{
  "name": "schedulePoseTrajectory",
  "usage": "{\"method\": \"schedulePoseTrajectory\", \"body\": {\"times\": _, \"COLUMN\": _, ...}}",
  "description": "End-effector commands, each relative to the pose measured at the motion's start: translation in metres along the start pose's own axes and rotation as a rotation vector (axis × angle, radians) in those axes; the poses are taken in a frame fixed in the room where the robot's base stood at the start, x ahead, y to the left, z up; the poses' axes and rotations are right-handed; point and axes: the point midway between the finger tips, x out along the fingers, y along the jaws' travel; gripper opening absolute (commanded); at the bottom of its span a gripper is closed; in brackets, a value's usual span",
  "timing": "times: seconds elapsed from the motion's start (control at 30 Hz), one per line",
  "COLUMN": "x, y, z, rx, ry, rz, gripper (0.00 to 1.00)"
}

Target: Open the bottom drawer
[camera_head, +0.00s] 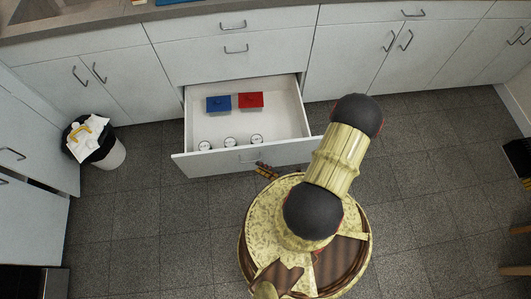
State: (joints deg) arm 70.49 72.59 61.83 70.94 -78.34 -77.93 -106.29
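The bottom drawer (285,117) is pulled well out from the cabinet below the counter. Its white front panel (210,163) faces me, with a thin metal handle (249,160) in the middle. Inside, a blue box (218,103) and a red box (251,100) lie near the back, and three round white-topped containers (230,143) stand along the front. My gripper (266,171) shows only as a small brown part close to the drawer front, just right of the handle. Its fingers are too small and partly hidden to tell whether they are open or touch the handle.
Shut drawers (235,60) sit above the open one, with shut cabinet doors (92,85) on both sides. A trash bin (110,156) with white and yellow items stands at the left. My base and arm fill the middle front.

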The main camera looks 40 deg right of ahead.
Motion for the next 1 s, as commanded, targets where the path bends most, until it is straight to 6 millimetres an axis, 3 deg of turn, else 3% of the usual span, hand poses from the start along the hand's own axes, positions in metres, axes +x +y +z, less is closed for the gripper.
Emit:
{"method": "schedulePoseTrajectory", "body": {"times": 0.4, "x": -0.022, "y": -0.004, "z": -0.002, "rx": 0.002, "ry": 0.000, "rz": -0.001, "gripper": 0.24}}
{"method": "schedulePoseTrajectory", "body": {"times": 1.0, "x": -0.023, "y": -0.004, "z": -0.003, "rx": 0.002, "ry": 0.001, "rz": -0.002, "gripper": 0.24}}
